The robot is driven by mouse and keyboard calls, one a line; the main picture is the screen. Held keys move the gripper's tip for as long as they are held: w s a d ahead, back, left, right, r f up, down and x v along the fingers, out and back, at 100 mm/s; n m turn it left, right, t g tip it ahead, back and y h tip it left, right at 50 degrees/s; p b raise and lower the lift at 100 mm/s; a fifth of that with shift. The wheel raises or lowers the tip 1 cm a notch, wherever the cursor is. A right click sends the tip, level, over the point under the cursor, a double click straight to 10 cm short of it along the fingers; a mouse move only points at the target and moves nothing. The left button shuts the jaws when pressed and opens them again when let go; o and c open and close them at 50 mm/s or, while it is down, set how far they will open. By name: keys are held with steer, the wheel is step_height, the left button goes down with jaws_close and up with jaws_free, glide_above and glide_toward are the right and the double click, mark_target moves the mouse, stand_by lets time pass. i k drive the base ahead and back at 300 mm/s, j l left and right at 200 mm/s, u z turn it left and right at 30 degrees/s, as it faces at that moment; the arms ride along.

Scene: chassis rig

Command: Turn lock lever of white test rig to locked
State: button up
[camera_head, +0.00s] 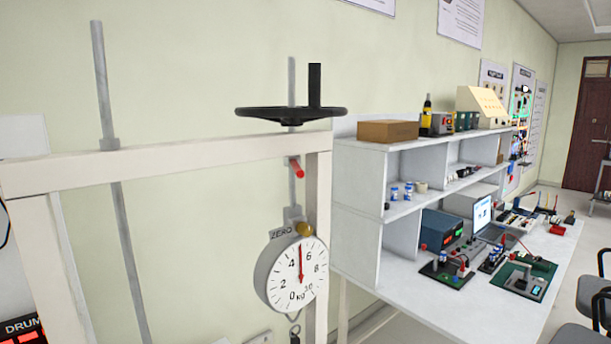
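The white test rig (170,162) is a cream-white frame filling the left and middle of the view. A short red lever or peg (297,168) sticks out near the top of its right post, just below the crossbar, and slopes down to the right. It looks like the lock lever, but I see no label on it. A black handwheel (291,114) with an upright handle sits above it. A round white dial (297,275) hangs below, with a red needle, a brass knob and a ZERO label. My gripper is not in view.
A white shelf bench (430,305) with electronics, a laptop and a brown box (388,131) stands close to the right of the rig. Dark chairs (590,300) are at the right edge. Floor shows at the far right.

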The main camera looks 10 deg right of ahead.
mark_target(293, 162)
steer(key=k+l+u, duration=0.2)
steer(key=l+u, duration=0.2)
steer(key=k+l+u, duration=0.75)
steer(key=i+l, duration=0.05)
steer(key=i, duration=0.05)
